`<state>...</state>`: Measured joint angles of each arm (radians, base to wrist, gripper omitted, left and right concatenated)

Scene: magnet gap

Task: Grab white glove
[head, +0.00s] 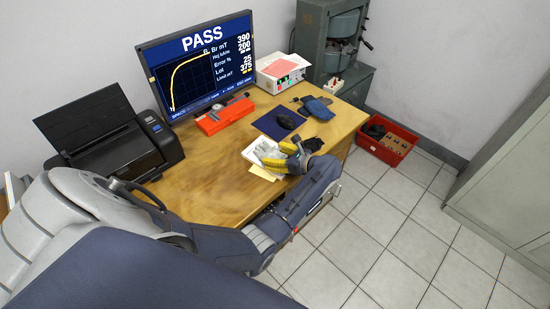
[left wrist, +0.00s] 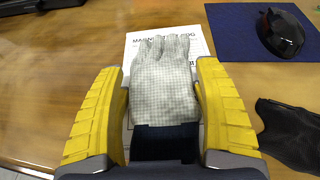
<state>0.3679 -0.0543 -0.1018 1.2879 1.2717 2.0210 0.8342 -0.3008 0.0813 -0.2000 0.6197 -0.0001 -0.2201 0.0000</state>
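The white glove (left wrist: 166,85) lies palm-down on a printed sheet (left wrist: 135,50) on the desk, its fingers pointing away from me and its dark cuff towards me. My left gripper (left wrist: 159,70) is open, with one yellow finger on each side of the glove. The glove's right edge is close to the right finger; I cannot tell whether they touch. A wider gap shows on the left. In the head view my left gripper (head: 279,155) is over the desk's front edge and hides much of the glove. My right gripper is not in view.
A black glove (head: 313,144) lies just right of my left gripper. A mouse (head: 286,122) sits on a blue mat (head: 268,126) behind. A blue glove (head: 318,108), an orange case (head: 225,115), the monitor and a printer (head: 120,140) stand further off. A red crate (head: 387,140) is on the floor.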

